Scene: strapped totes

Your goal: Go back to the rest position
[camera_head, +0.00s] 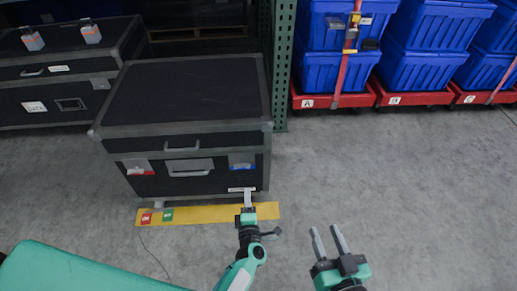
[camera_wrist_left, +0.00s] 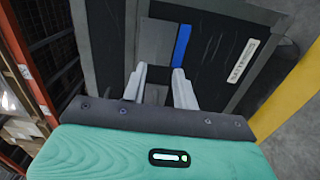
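My left gripper (camera_head: 248,192) is in front of the black case (camera_head: 192,100), near its lower right front. In the left wrist view its two fingers (camera_wrist_left: 159,82) are apart with nothing between them, and the case front shows beyond. My right gripper (camera_head: 328,232) is open and empty over the bare floor, to the right of the left one. Its fingers point away toward the back.
Strapped blue totes (camera_head: 414,68) stand on red dollies (camera_head: 331,100) at back right. A green rack post (camera_head: 281,65) stands beside the case. A yellow floor strip (camera_head: 205,214) carries red and green tags. Another case (camera_head: 55,70) stands at left. Right-hand floor is clear.

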